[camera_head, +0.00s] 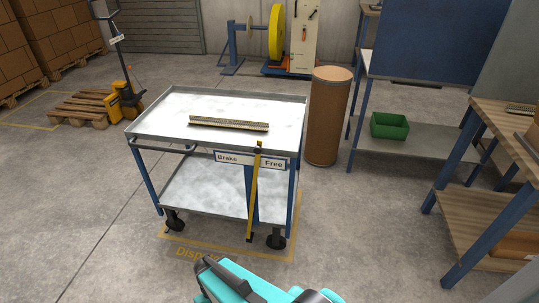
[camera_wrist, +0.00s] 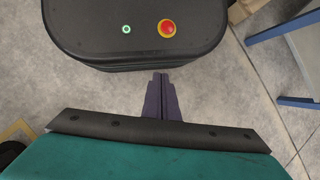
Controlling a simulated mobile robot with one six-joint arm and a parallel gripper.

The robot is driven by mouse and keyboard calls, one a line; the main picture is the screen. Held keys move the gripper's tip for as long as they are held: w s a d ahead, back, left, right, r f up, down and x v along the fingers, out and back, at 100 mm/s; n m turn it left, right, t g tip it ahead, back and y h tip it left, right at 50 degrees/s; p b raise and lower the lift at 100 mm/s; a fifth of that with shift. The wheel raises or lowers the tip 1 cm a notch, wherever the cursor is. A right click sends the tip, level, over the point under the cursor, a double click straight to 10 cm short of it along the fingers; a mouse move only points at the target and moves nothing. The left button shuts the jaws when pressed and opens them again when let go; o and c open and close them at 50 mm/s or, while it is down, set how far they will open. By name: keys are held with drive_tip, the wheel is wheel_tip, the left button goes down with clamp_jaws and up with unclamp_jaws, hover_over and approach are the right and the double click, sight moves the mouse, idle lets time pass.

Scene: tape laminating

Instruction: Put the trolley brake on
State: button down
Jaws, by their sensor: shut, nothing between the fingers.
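The trolley (camera_head: 170,118) stands in the middle of the head view, with a grey top tray and a lower shelf on blue legs. A yellow brake lever (camera_head: 253,200) runs down its front side, its top leaning slightly right. The lever's dark upper end overlaps a label plate (camera_head: 228,158) reading "Brake" at left and "Free" at right; it lies between the words, nearer "Free". My gripper (camera_wrist: 161,76) shows in the wrist view, fingers together and empty, pointing at the floor side of my body, away from the lever. Only my teal arm shows in the head view.
A ridged strip (camera_head: 229,124) lies on the trolley's top. A brown drum (camera_head: 328,118) stands close behind its right side. Workbenches (camera_head: 505,130) stand at the right, and a pallet truck (camera_head: 122,100) at the back left. The floor before the trolley is clear.

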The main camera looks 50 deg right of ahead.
drive_tip(key=w+d+r+m+t+y+b, duration=0.25)
drive_tip(key=w+d+r+m+t, duration=0.2)
drive_tip(key=w+d, duration=0.35)
drive_tip(key=w+d+r+m+t+y+b, duration=0.1)
drive_tip(key=w+d+r+m+t+y, duration=0.25)
drive_tip(key=w+d+r, duration=0.45)
drive_tip(key=w+d+r+m+t+b, duration=0.1)
drive_tip(key=d+r+t, duration=0.25)
drive_tip(key=d, duration=0.35)
drive_tip(key=w+d+r+t+b, duration=0.1)
drive_tip(key=w+d+r+t, duration=0.1)
drive_tip(key=d+r, duration=0.45)
drive_tip(key=s+d+r+m+t+b, duration=0.1)
drive_tip(key=s+d+r+t, duration=0.2)
drive_tip(key=s+d+r, duration=0.3)
drive_tip(key=s+d+r+m+t+h+b, duration=0.1)
drive_tip(key=s+d+r+t, duration=0.3)
drive_tip(key=d+r, duration=0.7)
drive_tip(key=s+d, duration=0.2)
drive_tip(key=d, duration=0.3)
drive_tip(key=shift+s+d+r+h+b, duration=0.2)
drive_tip(key=shift+d+r+h+b, duration=0.1)
drive_tip(key=shift+d+r+b, duration=0.1)
drive_tip(key=shift+w+a+t, duration=0.1)
drive_tip(key=shift+t, duration=0.15)
drive_tip(key=x, duration=1.3)
drive_tip(key=shift+w+a, duration=0.2)
drive_tip(key=shift+w, duration=0.15)
